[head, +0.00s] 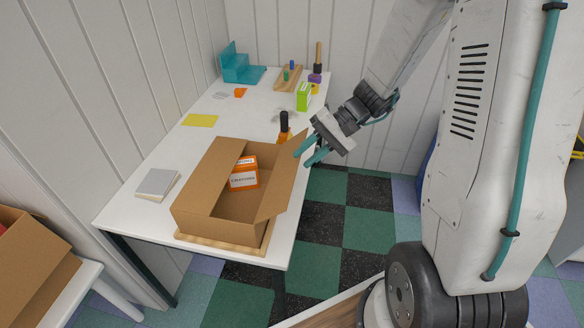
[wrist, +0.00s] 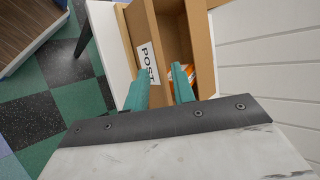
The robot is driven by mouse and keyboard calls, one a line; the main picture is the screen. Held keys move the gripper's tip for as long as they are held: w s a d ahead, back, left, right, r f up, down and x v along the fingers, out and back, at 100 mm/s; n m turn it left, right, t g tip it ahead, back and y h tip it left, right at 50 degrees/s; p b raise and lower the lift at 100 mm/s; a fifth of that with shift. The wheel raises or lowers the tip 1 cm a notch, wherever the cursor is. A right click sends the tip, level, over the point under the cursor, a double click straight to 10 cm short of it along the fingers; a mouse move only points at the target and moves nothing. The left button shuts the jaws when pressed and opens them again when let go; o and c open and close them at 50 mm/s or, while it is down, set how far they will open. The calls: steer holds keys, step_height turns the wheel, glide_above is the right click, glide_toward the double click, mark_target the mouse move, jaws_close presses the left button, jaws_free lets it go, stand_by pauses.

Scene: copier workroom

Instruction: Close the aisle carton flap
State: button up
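An open brown carton (head: 215,212) sits on a wooden board (head: 258,246) at the near end of the white table. Its right-hand flap (head: 279,184) stands up and leans outward. An orange and white box (head: 243,173) is inside. In the wrist view the carton (wrist: 203,40) shows ahead, with a white POST label (wrist: 149,62) on a panel left of the opening. My gripper (head: 308,153) is open and empty, just beyond the flap's upper far corner in the head view. In the wrist view its fingers (wrist: 160,80) are apart, their tips overlapping the carton; contact cannot be told.
A dark-topped orange item (head: 284,127) stands behind the carton. A grey pad (head: 157,184) lies to its left. A green box (head: 303,96), a yellow sheet (head: 200,120) and a teal holder (head: 240,66) are farther back. Another carton (head: 35,262) is at lower left. Checkered floor lies right.

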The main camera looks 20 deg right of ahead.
mark_target(292, 168)
steer(key=shift+x, duration=2.8)
jaws_close()
